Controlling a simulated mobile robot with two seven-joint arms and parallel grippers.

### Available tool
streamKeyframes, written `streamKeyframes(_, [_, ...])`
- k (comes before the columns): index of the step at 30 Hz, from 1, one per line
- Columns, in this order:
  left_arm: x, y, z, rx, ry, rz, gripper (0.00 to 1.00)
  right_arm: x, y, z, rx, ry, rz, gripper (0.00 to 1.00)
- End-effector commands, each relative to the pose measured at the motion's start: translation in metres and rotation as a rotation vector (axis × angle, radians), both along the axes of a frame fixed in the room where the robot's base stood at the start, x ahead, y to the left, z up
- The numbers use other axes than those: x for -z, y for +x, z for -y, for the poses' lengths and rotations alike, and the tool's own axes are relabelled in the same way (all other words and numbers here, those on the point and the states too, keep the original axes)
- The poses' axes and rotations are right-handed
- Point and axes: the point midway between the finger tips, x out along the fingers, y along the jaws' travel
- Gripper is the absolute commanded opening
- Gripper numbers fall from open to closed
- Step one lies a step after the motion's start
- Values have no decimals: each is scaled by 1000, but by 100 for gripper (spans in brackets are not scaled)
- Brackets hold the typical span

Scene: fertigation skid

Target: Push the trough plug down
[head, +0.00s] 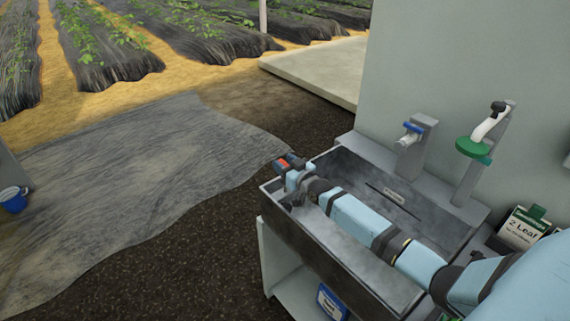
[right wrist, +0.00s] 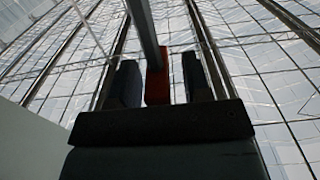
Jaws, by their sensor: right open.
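The grey trough (head: 330,258) stands at the right in the head view. My right arm reaches across it from the lower right. My right gripper (head: 288,166) is at the trough's far left corner, near rim height. An orange-red piece (head: 282,163) shows at its fingertips. In the right wrist view the two dark fingers stand apart, with the orange-red piece (right wrist: 157,84) and a grey bar between them; I cannot tell whether they touch. Whether this piece belongs to the trough plug is unclear. I cannot make out the plug elsewhere; my arm hides part of the trough. My left gripper is not in view.
A tap post with a blue part (head: 413,128) and a stand with a green disc (head: 474,149) rise behind the trough. A grey wall (head: 450,60) stands behind them. A labelled packet (head: 522,228) is at the right.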

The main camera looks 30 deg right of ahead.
Motion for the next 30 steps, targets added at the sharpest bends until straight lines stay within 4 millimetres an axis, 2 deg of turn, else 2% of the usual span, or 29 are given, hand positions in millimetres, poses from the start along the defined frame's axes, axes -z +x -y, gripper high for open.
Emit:
streamKeyframes(3, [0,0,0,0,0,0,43,0,0,0,0,0,0,42])
streamKeyframes(9, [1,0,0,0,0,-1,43,0,0,0,0,1,0,0])
streamKeyframes(16, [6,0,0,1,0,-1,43,7,0,0,0,1,0,0])
streamKeyframes(24, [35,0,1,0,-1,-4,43,47,0,0,0,0,0,0])
streamKeyframes(30, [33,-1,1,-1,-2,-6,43,47,-1,0,0,1,0,0])
